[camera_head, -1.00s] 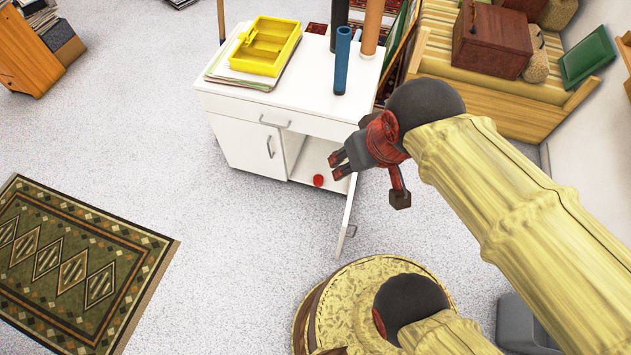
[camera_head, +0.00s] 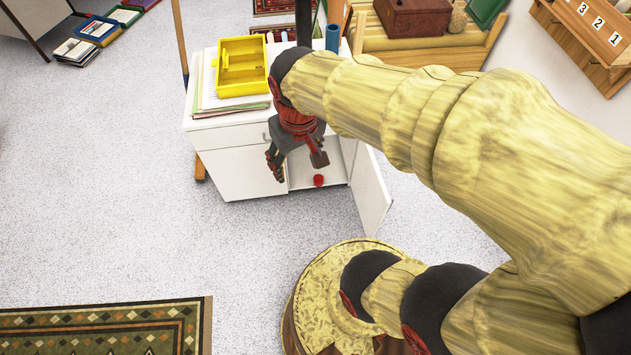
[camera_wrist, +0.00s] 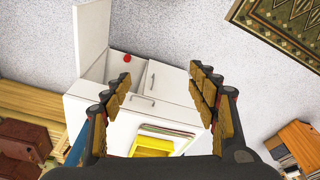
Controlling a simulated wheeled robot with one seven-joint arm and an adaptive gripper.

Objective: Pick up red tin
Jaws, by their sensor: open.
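The red tin (camera_head: 319,180) is a small red round thing inside the open lower compartment of the white cabinet (camera_head: 228,172), near its front edge. In the wrist view the red tin (camera_wrist: 127,58) shows near the top, beyond the fingertips and left of the middle. My gripper (camera_head: 275,168) is in front of the cabinet, to the left of the tin and apart from it. In the wrist view my gripper (camera_wrist: 155,85) has its fingers spread wide with nothing between them.
The cabinet door (camera_head: 370,190) stands open to the right of the compartment. A yellow tray (camera_head: 242,66) on papers and a blue cylinder (camera_head: 333,38) stand on the cabinet top.

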